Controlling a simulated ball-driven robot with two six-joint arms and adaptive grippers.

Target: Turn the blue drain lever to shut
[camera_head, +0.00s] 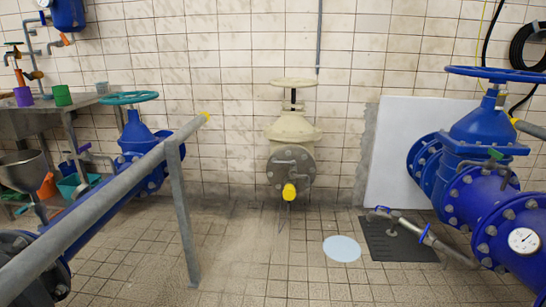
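A grey drain pipe (447,249) runs low from the large blue valve body (478,130) at the right, over a dark floor grate (400,243). A small blue piece (383,209) shows at the pipe's far left end, and a pale bluish piece (425,232) shows partway along it. Both are too small to tell which one is the drain lever, or whether it is open or shut. Neither of my grippers is in view, and nothing touches the pipe.
A grey railing (100,205) with a yellow end crosses the left. A cream valve (292,130) with a yellow-capped stub (289,191) stands at the back wall. A pale round disc (342,249) lies on the floor left of the grate. The tiled middle floor is clear.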

